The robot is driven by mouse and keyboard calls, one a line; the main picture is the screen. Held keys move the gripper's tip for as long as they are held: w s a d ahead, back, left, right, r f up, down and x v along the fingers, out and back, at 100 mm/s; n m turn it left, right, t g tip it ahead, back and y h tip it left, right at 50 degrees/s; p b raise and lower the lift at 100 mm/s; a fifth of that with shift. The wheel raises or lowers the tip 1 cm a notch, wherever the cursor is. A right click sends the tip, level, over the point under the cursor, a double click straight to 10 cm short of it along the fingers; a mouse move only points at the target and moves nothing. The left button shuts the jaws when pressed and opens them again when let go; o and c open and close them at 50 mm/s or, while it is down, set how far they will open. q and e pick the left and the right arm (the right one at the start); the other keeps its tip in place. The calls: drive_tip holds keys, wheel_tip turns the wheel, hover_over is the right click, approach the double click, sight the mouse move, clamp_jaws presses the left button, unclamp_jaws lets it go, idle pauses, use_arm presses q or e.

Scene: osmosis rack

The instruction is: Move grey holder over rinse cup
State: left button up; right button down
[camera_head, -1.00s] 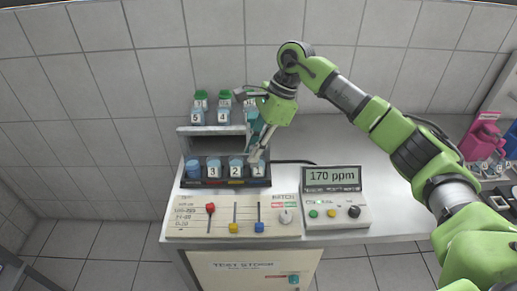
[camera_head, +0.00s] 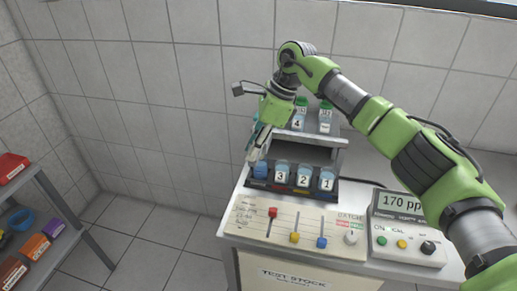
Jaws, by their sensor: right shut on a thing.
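My right gripper (camera_head: 262,130) comes down from above at the left end of the rack. It is shut on the grey holder (camera_head: 256,147), a small pale piece that hangs below the fingers, tilted to the lower left. The rinse cup (camera_head: 261,170) appears to be the plain blue cup at the left end of the black tray (camera_head: 311,193). The holder's lower end shows just above and left of this cup; I cannot tell whether it is directly over it. My left gripper is not in view.
Cups numbered 3 (camera_head: 281,174), 2 (camera_head: 304,177) and 1 (camera_head: 327,180) stand right of the blue cup. Green-capped bottles (camera_head: 325,118) stand on the shelf behind. A slider panel (camera_head: 295,229) lies in front, with a ppm meter (camera_head: 405,230) at right.

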drive_tip(key=shift+a+r, duration=0.15)
drive_tip(key=shift+a, duration=0.05)
drive_tip(key=c, duration=1.9)
unclamp_jaws()
drive_tip(key=shift+a, duration=0.1)
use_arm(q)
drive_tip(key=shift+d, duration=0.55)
use_arm(e)
drive_tip(key=shift+w, duration=0.1)
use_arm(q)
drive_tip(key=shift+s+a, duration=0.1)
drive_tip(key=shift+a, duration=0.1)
use_arm(e)
drive_tip(key=v, duration=1.1)
drive_tip(key=shift+r, duration=0.35)
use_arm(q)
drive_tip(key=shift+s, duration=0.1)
use_arm(e)
drive_tip(key=shift+f, duration=0.1)
